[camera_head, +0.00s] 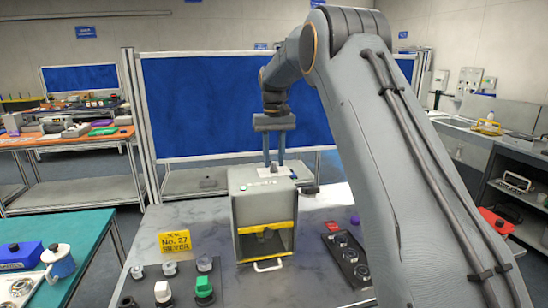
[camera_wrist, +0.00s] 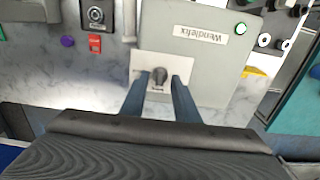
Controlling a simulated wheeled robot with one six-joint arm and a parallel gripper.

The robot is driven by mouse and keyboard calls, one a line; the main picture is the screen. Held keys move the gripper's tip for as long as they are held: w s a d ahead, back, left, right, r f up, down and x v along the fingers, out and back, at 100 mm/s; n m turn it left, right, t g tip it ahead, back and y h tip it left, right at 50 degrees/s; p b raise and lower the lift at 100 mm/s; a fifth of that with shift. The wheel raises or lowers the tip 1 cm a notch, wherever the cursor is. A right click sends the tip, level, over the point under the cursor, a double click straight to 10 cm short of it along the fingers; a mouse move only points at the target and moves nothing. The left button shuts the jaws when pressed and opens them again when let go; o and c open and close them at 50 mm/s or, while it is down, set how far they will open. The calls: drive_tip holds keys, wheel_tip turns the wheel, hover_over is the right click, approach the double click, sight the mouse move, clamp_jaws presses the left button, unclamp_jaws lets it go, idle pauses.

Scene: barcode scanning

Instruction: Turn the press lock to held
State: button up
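The press (camera_head: 262,205) is a grey box with a yellow bar across its open front, standing on the grey table. In the wrist view its grey top (camera_wrist: 205,50) carries lettering and a green button. The press lock (camera_wrist: 158,76) looks like a dark knob on a white plate at the edge of that top. My gripper (camera_wrist: 160,80) points down over it, fingers apart, one on each side of the knob. Whether the fingers touch the knob I cannot tell. In the head view my gripper (camera_head: 274,165) is above the back of the press, and the knob cannot be made out.
A yellow sign (camera_head: 174,243) and several coloured switches are left of the press. A dark panel with round dials (camera_head: 346,252) is to its right.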

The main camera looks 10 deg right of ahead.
clamp_jaws()
drive_tip(key=shift+m, duration=0.3)
drive_tip(key=m+b, duration=0.1)
drive_tip(key=m, duration=0.6)
drive_tip(key=shift+b, duration=0.4)
drive_tip(key=m, duration=1)
drive_tip(key=shift+b, duration=0.4)
drive_tip(key=shift+m, duration=0.3)
